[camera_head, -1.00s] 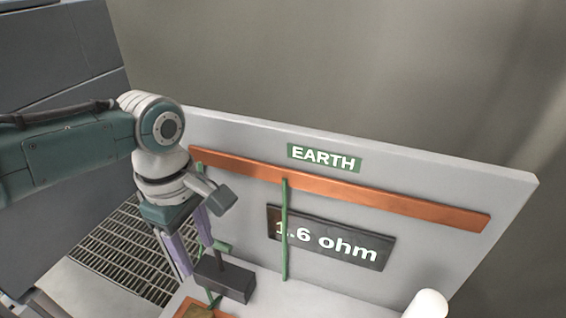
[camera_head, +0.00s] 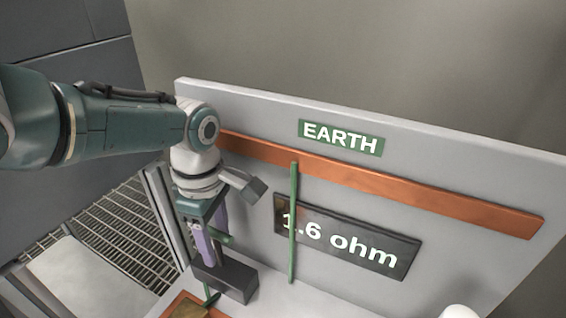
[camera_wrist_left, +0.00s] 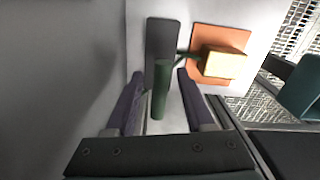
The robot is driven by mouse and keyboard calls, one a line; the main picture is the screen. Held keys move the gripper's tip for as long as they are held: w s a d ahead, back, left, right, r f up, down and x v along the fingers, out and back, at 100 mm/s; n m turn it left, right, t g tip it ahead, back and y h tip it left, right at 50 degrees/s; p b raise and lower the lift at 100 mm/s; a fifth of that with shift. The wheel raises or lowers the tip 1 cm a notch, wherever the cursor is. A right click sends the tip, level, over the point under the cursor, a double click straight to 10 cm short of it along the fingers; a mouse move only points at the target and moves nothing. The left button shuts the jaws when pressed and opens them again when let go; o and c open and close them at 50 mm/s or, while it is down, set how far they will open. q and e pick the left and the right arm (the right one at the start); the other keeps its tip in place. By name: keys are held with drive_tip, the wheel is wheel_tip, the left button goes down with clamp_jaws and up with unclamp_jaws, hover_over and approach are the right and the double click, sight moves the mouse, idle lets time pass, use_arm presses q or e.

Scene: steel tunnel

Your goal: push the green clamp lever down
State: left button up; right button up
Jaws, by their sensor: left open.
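The green clamp lever (camera_head: 222,239) is a short green bar above a dark clamp block (camera_head: 226,280) in the head view, partly hidden by my left gripper. In the left wrist view the lever (camera_wrist_left: 161,92) points toward the camera, between my finger pads. My left gripper (camera_head: 212,232) points down with its purple fingers just above the block. In the left wrist view its fingers (camera_wrist_left: 159,82) are open, one on each side of the lever, with a gap on both sides. I cannot tell whether anything touches. My right gripper is not in view.
A grey panel stands behind, with an EARTH sign (camera_head: 341,138), a copper bar (camera_head: 390,187), an upright green strip (camera_head: 293,222) and a 1.6 ohm display (camera_head: 347,240). A copper plate with a yellowish block (camera_wrist_left: 224,63) lies beside the clamp. A white rounded thing (camera_head: 458,312) is bottom right.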

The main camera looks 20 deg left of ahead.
use_arm(q)
drive_tip(key=shift+c, duration=0.3)
clamp_jaws()
idle(1.1)
